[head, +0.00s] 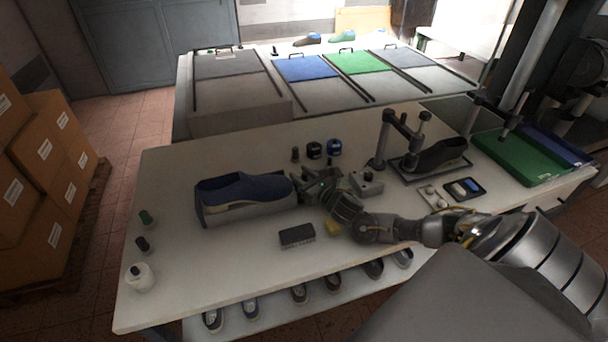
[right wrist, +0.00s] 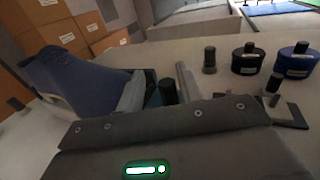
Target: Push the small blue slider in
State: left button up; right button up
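A blue shoe (head: 245,188) lies on a grey stand (head: 247,212) on the bench. It also shows in the right wrist view (right wrist: 72,78). My right gripper (head: 312,184) is close to the stand's right end, low over the bench. In the right wrist view, two pale fingers (right wrist: 158,90) stand apart. A dark bluish block (right wrist: 152,98) and a black knob (right wrist: 168,90) show between them. I cannot tell for sure whether this block is the small blue slider, or whether a finger touches it. My left gripper is not in view.
Two dark ink-like bottles (head: 334,148) stand behind the gripper. A grey box with a knob (head: 367,186) is to its right. A clamp fixture holds a black shoe (head: 440,156).

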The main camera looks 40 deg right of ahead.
jog(key=shift+d, duration=0.1)
jog(key=shift+s+d, duration=0.1)
jog(key=shift+s, duration=0.15)
jog(key=shift+s+f, duration=0.15)
jog(key=shift+s, duration=0.2)
jog(key=s+b, duration=0.1)
jog(key=s, duration=0.3)
jog(key=s+b, duration=0.1)
jog(key=s, duration=0.3)
jog(key=shift+s+d, duration=0.2)
jog(key=shift+s, duration=0.15)
jog(key=shift+s+r, duration=0.2)
jog(key=shift+s, duration=0.3)
